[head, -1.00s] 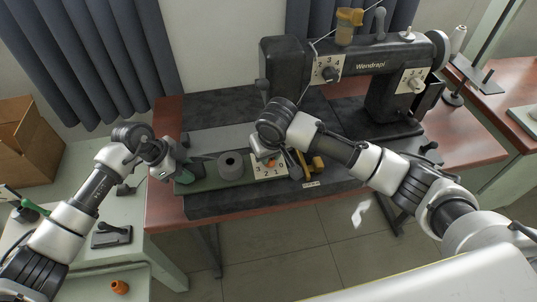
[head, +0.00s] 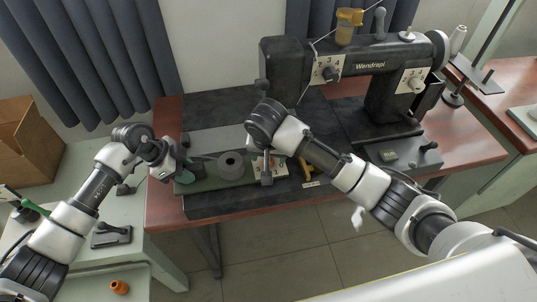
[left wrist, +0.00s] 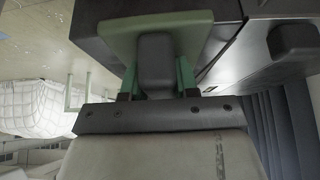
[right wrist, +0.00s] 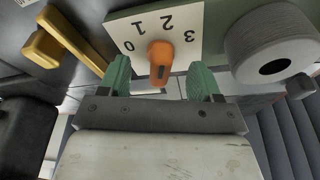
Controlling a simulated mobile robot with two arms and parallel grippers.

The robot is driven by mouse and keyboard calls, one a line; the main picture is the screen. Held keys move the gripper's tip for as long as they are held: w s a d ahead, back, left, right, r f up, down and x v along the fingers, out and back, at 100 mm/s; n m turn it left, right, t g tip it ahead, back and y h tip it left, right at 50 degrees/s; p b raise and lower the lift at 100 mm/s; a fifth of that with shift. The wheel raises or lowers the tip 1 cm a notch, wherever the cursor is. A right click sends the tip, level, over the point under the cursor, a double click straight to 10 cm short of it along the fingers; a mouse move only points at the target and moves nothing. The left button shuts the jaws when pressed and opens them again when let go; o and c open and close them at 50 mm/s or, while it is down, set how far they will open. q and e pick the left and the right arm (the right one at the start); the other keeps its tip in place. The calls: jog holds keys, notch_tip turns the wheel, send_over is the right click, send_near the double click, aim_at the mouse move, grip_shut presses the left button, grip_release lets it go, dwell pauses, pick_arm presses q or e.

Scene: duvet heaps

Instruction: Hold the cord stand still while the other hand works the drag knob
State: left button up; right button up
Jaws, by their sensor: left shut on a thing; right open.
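The cord stand (head: 213,183) is a low green base on the sewing table, with a grey spool (head: 231,164) on it. Its white number plate (right wrist: 188,16) carries an orange drag knob (right wrist: 160,58); in the head view my right gripper (head: 267,172) largely covers them. My left gripper (head: 178,170) is shut on a dark grey block (left wrist: 157,62) at the stand's left end, with a green finger on each side. My right gripper is open over the plate. In the right wrist view its green fingertips (right wrist: 159,75) are spread on either side of the knob, with gaps showing.
A black sewing machine (head: 345,70) stands behind and to the right. A yellow part (right wrist: 45,48) lies close beside the number plate. A cardboard box (head: 25,140) is at the far left.

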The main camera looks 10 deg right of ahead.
jog(key=shift+w+d+v, duration=0.1)
jog(key=shift+w+v, duration=0.15)
jog(key=shift+v, duration=0.85)
jog(key=shift+w+d+v, duration=0.1)
jog(key=shift+w+v, duration=0.15)
jog(key=shift+v, duration=0.9)
jog(key=shift+w+d+v, duration=0.1)
jog(key=shift+w+v, duration=0.15)
jog(key=shift+v, duration=0.85)
jog(key=shift+r, duration=0.2)
pick_arm(q)
jog(key=o, duration=1.2)
jog(key=shift+r, duration=0.1)
pick_arm(e)
jog(key=shift+r, duration=0.1)
